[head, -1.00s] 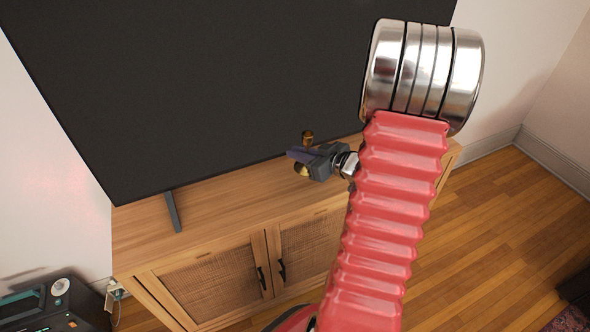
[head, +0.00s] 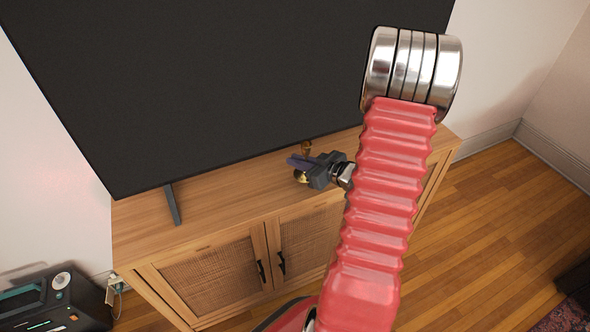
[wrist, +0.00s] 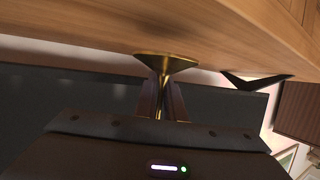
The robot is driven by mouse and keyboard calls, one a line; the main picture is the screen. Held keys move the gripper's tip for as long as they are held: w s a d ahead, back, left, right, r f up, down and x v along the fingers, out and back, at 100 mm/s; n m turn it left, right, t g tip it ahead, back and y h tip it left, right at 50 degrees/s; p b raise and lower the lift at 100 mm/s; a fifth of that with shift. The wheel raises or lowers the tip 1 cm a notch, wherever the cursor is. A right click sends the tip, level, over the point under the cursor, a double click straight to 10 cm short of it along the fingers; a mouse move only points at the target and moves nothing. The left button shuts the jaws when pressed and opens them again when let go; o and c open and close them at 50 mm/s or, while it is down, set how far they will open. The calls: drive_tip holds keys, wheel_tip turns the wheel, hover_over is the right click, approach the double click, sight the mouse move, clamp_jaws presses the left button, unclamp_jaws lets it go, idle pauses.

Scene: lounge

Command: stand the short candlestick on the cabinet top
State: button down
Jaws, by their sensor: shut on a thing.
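The short candlestick (head: 301,176) is brass-coloured, with a small cup at the top and a wide round foot below. My gripper (head: 307,164) is shut on its stem, and the candlestick looks about upright over the cabinet top (head: 215,205). In the wrist view, which is upside down, the foot (wrist: 166,62) faces the wooden top (wrist: 60,35), and my gripper's fingers (wrist: 161,95) are on either side of the stem. The foot is very near the wood; I cannot tell whether it touches. My fingers hide part of the stem.
A big dark television (head: 230,90) stands along the back of the cabinet, close behind the candlestick. Its thin foot (head: 173,205) rests on the top at the left. The wood between that foot and my gripper is clear.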

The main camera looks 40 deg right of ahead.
drive_tip(key=shift+f, duration=1.6)
drive_tip(key=shift+f, duration=0.1)
drive_tip(key=c, duration=1.8)
unclamp_jaws()
drive_tip(key=shift+c, duration=0.2)
drive_tip(key=v, duration=1.2)
drive_tip(key=shift+s, duration=0.15)
